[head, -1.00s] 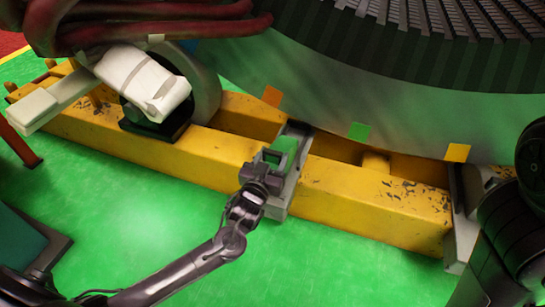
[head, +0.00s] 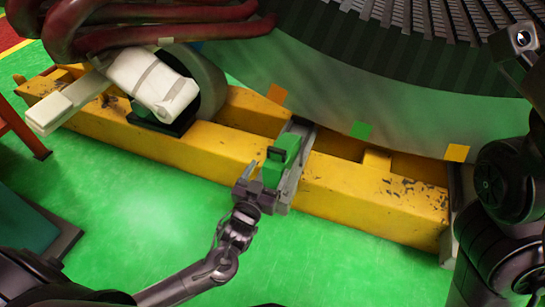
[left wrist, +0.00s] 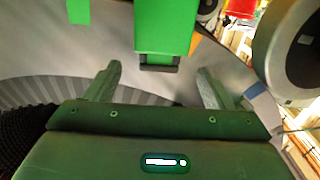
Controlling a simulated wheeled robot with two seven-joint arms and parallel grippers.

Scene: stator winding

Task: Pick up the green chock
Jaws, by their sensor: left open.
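The green chock (head: 285,152) is a block with a dark handle on its near face. It sits on a grey bracket (head: 292,178) across the yellow beam, below the big stator ring. In the left wrist view the chock (left wrist: 163,30) is ahead at the top centre, its dark handle facing me. My left gripper (head: 264,178) is in front of and below the chock. Its two fingers (left wrist: 158,82) are apart with nothing between them, short of the handle. My right arm shows at the right edge; its jaws cannot be made out.
The yellow beam (head: 350,200) runs across under the stator (head: 320,90). A white part (head: 150,82) and thick red cables (head: 160,35) are at upper left. An orange frame leg (head: 20,128) stands at the left edge. The green floor (head: 140,210) in front is clear.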

